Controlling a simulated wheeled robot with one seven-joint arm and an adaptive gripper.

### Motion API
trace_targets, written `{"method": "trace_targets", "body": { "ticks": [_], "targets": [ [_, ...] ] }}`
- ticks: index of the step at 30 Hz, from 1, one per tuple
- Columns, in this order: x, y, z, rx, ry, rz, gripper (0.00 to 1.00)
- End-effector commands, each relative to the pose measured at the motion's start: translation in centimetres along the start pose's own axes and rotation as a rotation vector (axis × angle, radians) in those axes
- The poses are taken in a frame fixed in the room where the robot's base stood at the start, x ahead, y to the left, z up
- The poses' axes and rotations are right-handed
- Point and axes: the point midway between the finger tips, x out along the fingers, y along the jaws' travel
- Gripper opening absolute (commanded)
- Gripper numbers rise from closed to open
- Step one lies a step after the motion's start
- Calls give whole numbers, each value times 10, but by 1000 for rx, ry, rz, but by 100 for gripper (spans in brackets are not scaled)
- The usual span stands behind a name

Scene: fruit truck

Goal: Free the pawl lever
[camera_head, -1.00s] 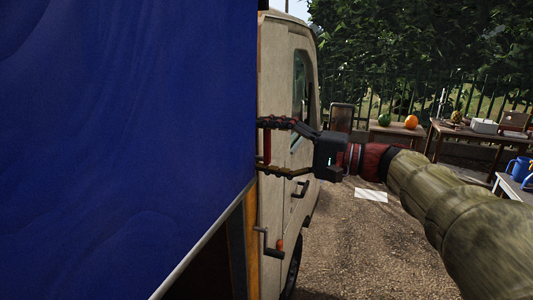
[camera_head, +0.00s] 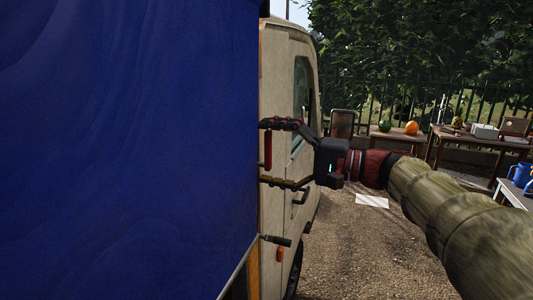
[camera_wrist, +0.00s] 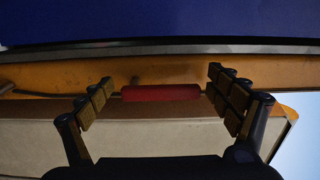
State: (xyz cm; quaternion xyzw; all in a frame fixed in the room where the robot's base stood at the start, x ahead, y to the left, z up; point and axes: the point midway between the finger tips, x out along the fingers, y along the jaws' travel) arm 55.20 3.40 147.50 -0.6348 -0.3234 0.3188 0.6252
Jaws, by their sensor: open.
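A red bar, which I take for the pawl lever's grip (camera_head: 267,150), shows at the blue cover's edge in the head view. In the wrist view the red bar (camera_wrist: 160,93) lies across the middle, in front of an orange beam. My gripper (camera_head: 263,153) is open, with one finger above the bar and one below it. In the wrist view my gripper's fingertips (camera_wrist: 160,82) are to either side of the bar, with gaps visible. The lever's mounting is hidden.
The blue cover (camera_head: 120,150) fills the left. A dark crank handle (camera_head: 276,240) sticks out below my gripper, by the beige cab (camera_head: 275,80). Tables with fruit and boxes (camera_head: 485,131) stand far right. The gravel between is mostly clear, with a white sheet (camera_head: 371,201).

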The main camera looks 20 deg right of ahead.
Motion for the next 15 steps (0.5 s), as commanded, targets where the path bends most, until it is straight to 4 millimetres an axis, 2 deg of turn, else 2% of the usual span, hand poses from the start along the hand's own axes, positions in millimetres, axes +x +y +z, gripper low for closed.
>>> {"method": "trace_targets", "body": {
  "ticks": [4, 8, 15],
  "targets": [
    [-3, 0, 0, 0, 1, 0, 90],
    [-16, 0, -1, 0, 4, 0, 90],
    [-62, 0, -2, 1, 6, 0, 90]
  ]
}}
